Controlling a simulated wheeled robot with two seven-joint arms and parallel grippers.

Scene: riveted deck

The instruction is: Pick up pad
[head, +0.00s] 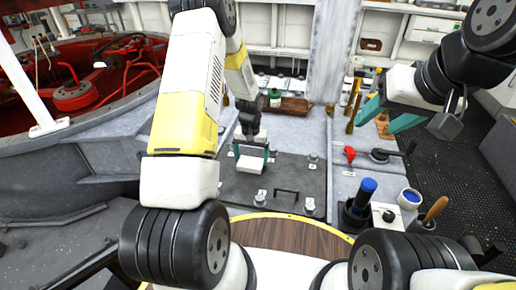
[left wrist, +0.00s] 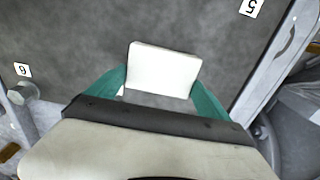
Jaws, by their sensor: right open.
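The pad (head: 250,164) is a small white block low over the dark board, near the board's middle. It also shows in the left wrist view (left wrist: 163,70). My left gripper (head: 252,154) reaches down from above, with its teal fingers against two opposite sides of the pad; in the left wrist view (left wrist: 162,82) I see no clear gap at either side. Whether the pad still touches the board I cannot tell. My right gripper (head: 386,117) is open and empty, up at the right over the bench, with its teal fingers apart.
The dark board (head: 238,190) carries a black handle (head: 287,191) and several small knobs with labels. To its right are a red item (head: 349,153), a blue-topped tool (head: 364,191) in a black holder, and a cup (head: 410,198). A grey post (head: 331,50) rises behind.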

